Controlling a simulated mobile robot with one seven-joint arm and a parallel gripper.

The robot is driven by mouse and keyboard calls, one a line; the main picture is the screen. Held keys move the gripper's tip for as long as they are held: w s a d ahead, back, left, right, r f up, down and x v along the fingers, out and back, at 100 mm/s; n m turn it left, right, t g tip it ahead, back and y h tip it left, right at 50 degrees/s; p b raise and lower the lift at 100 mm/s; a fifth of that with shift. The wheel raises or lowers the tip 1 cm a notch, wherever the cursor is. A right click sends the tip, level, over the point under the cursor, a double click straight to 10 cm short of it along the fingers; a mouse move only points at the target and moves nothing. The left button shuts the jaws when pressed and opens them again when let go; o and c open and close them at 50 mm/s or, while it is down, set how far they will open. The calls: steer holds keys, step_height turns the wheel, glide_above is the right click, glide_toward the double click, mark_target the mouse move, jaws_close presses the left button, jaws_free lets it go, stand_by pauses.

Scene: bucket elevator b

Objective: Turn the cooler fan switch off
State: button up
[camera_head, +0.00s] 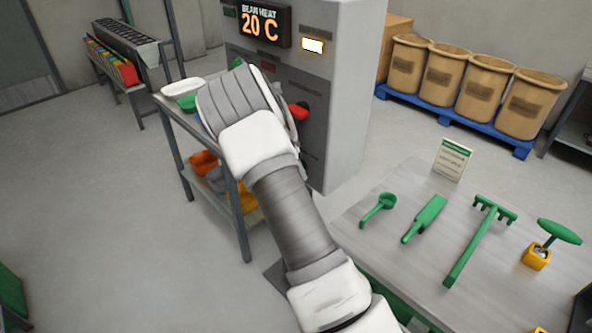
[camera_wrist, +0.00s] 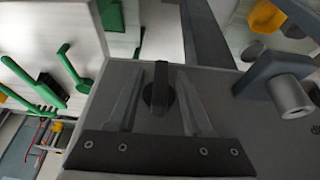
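In the wrist view, a dark upright knob (camera_wrist: 157,92) sits on the grey panel of the cabinet. My gripper (camera_wrist: 160,74) is open, with one finger on each side of the knob and a visible gap on both sides. No label by the knob is readable, so I cannot confirm it is the cooler fan switch. In the head view, the cabinet (camera_head: 346,75) has a lit "BEAN HEAT 20 C" display (camera_head: 262,25) and a lit white indicator (camera_head: 312,46). My arm hides the gripper and the knob there.
A red part (camera_head: 299,111) juts from the panel beside my wrist. A grey cylindrical fitting (camera_wrist: 290,95) stands right of my fingers. A shelf table (camera_head: 172,108) is left of the cabinet. A workbench (camera_head: 385,245) with green tools is at right.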

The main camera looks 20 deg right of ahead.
steer(key=b+v, duration=0.1)
steer(key=v, duration=1.6)
steer(key=shift+r, duration=0.25)
steer(key=s+a+r+n+t+y, duration=0.1)
steer(key=s+r+n+y, duration=0.15)
steer(key=s+r, duration=0.45)
steer(key=s+a+r+n+t+y, duration=0.15)
steer(key=s+n, duration=0.25)
steer(key=s, duration=0.7)
steer(key=s+a+n, duration=0.2)
steer(key=s+n, duration=0.1)
steer(key=s, duration=0.5)
steer(key=s+a+n+t, duration=0.1)
steer(key=s+n, duration=0.3)
steer(key=s, duration=0.4)
steer(key=shift+s+a, duration=0.2)
steer(key=shift+a, duration=0.6)
